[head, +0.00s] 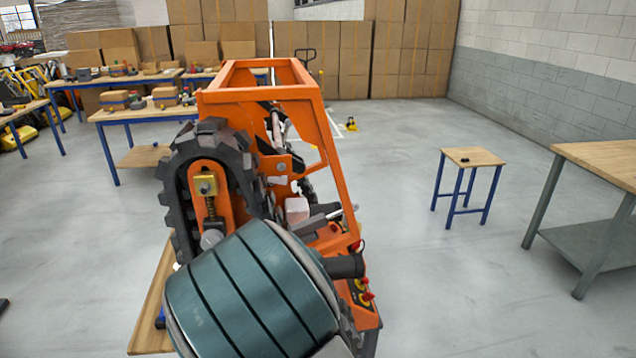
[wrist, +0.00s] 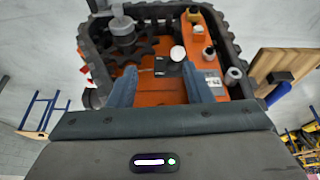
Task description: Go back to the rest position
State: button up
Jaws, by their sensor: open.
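The orange tracked carrier (head: 318,140) stands in the middle of the head view, with a black rubber track (head: 172,180) on its left side. My teal arm covers its lower front there, and I cannot make out my gripper in that view. In the wrist view my gripper (wrist: 160,78) is open, its two blue-grey fingers apart with nothing held between them. Beyond the fingers lies the carrier's orange body (wrist: 150,90), with dark gears, a white rounded part (wrist: 178,53) and a black track (wrist: 225,30) around it. I cannot tell whether the fingertips touch anything.
A small wooden stool (head: 472,157) with blue legs stands to the right. A larger workbench (head: 605,160) is at the right edge. Blue-legged tables (head: 140,112) with parts stand at the back left, before stacked cardboard boxes (head: 415,60). Open grey floor lies right of the carrier.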

jog(key=s+d+r+m+g+y, duration=0.15)
jog(key=s+d+r, duration=0.35)
jog(key=d+r, duration=0.85)
jog(key=s+d+r+t+h, duration=0.1)
jog(key=s+d+r+h, duration=0.1)
jog(key=s+d+r, duration=0.5)
jog(key=s+d+m, duration=0.1)
jog(key=s+d, duration=0.2)
jog(key=d, duration=0.2)
jog(key=shift+s+r, duration=0.4)
